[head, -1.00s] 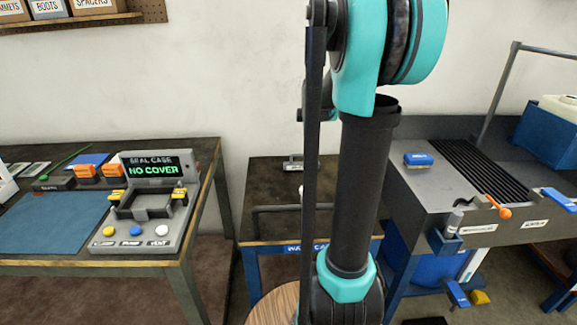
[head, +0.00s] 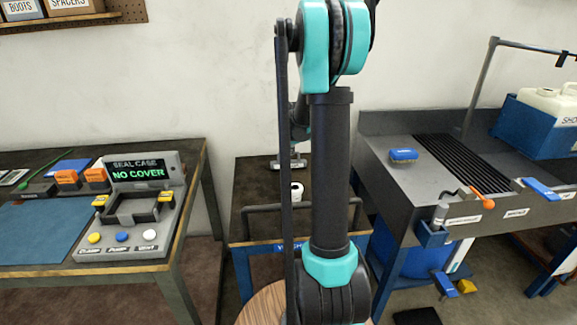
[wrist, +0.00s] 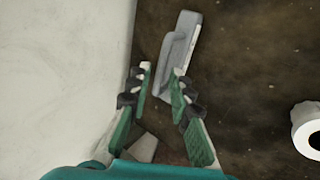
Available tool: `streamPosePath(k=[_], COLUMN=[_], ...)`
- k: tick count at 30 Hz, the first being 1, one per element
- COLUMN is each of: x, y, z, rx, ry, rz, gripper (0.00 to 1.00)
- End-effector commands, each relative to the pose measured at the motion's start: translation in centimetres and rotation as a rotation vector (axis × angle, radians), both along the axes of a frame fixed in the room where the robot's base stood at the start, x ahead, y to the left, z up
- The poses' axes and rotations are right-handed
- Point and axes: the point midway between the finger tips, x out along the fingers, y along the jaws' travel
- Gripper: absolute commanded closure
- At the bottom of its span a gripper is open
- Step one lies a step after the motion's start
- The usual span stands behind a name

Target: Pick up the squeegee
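The squeegee appears to be the grey piece with a raised bar handle (wrist: 180,50) lying on the dark tabletop in the wrist view. In the head view it is a small grey shape (head: 290,163) at the back of the small middle table, partly hidden by my arm. My gripper (wrist: 162,72) is open, with its green-padded fingers apart. In the wrist view the right fingertip overlaps the near end of the squeegee, and the left fingertip is to its left. I cannot tell whether they touch. In the head view my arm largely hides the gripper.
A white roll (head: 297,190) stands on the same table (head: 262,181), which has a raised front rail. A pale wall (wrist: 60,70) is close on the left in the wrist view. A grey sink bench (head: 397,190) is to the right, and a bench with a seal case device (head: 138,210) to the left.

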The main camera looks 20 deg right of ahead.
Motion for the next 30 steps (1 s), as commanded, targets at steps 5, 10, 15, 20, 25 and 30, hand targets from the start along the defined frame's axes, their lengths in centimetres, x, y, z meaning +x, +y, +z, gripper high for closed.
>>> streamPosePath(k=[5, 10, 15, 20, 25, 30], x=[0.4, 1.5, 2.5, 2.8, 2.8, 2.8], y=[-0.1, -0.3, -0.4, -0.5, -0.5, -0.5], z=[-0.8, -2.7, -4.2, -4.7, -4.7, -4.7], rx=[0.000, 0.000, 0.000, 0.000, 0.000, 0.000], ry=[0.000, 0.000, 0.000, 0.000, 0.000, 0.000], rz=[0.000, 0.000, 0.000, 0.000, 0.000, 0.000], gripper=[0.80, 0.80, 0.80, 0.80, 0.80, 0.98])
